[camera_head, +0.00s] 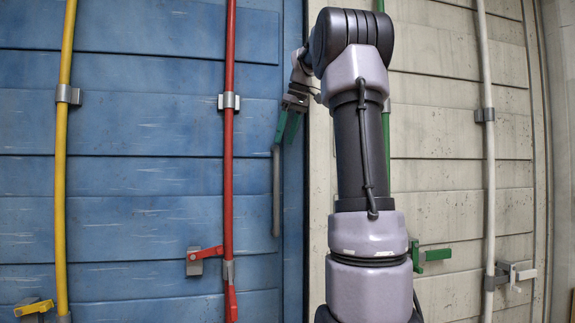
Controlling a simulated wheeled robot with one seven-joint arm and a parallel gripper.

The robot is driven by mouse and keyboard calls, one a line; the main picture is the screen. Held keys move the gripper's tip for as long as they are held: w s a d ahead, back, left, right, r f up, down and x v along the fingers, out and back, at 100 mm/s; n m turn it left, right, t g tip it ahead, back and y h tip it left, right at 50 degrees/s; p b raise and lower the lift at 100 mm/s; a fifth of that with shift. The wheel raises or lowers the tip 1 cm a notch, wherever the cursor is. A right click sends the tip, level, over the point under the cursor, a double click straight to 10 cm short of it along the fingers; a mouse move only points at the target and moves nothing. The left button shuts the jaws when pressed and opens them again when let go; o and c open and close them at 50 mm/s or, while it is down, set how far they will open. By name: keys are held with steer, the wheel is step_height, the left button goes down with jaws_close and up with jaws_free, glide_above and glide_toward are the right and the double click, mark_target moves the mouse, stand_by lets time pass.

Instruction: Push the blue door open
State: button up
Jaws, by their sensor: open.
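The blue door (150,180) fills the left half of the head view, with horizontal panels and scuff marks. A grey vertical handle bar (276,190) stands near its right edge. My gripper (288,128), with green fingers, is open beside the door's right edge, just above and to the right of the handle bar's top. The fingers point down. I cannot tell whether they touch the door or the bar. I cannot tell from this view whether the door is ajar.
A yellow rod (63,170) and a red rod (228,150) run vertically on the blue door, with small latch levers low down. A beige door (440,150) with a white rod (488,150) and a green rod (386,150) stands to the right, partly behind my arm.

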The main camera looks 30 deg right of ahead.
steer(key=x, duration=0.9)
steer(key=shift+f, duration=0.3)
steer(key=shift+w+a, duration=0.1)
steer(key=shift+a, duration=0.05)
jaws_close()
stand_by(0.8)
